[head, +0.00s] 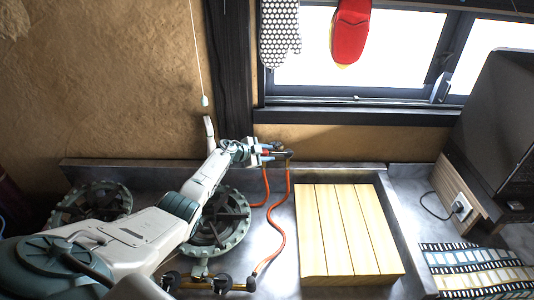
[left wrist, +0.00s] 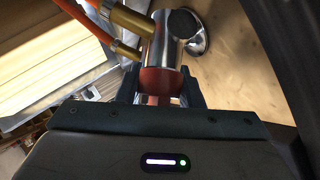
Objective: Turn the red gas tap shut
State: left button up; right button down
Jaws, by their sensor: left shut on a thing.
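The red gas tap (left wrist: 158,80) sits between the fingers of my left gripper (left wrist: 160,92) in the left wrist view. The gripper is shut on it. Beyond it is the shiny metal valve body (left wrist: 176,42), with brass fittings and orange hoses. In the head view my left gripper (head: 266,153) is at the valve by the back wall, and only a little red shows between its fingers. How far the tap is turned is hard to tell. My right gripper is not in view.
Orange hoses (head: 275,228) run from the valve down to the gas burner (head: 220,222). A second burner (head: 92,203) stands at the left. A slatted wooden board (head: 345,232) lies right of the hoses. A red mitt (head: 350,28) hangs by the window.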

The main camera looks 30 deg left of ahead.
pick_arm(q)
jog(key=shift+f, duration=0.1)
dwell(0.3)
jog(key=o, duration=1)
jog(key=shift+c, duration=0.2)
jog(key=shift+s+a+r, duration=0.2)
jog(key=shift+s+a, duration=0.05)
jog(key=shift+s, duration=0.2)
jog(key=b+v, duration=0.2)
jog(key=v, duration=0.7)
jog(key=shift+s+r, duration=0.15)
jog(key=shift+s, duration=0.15)
jog(key=shift+a, duration=0.15)
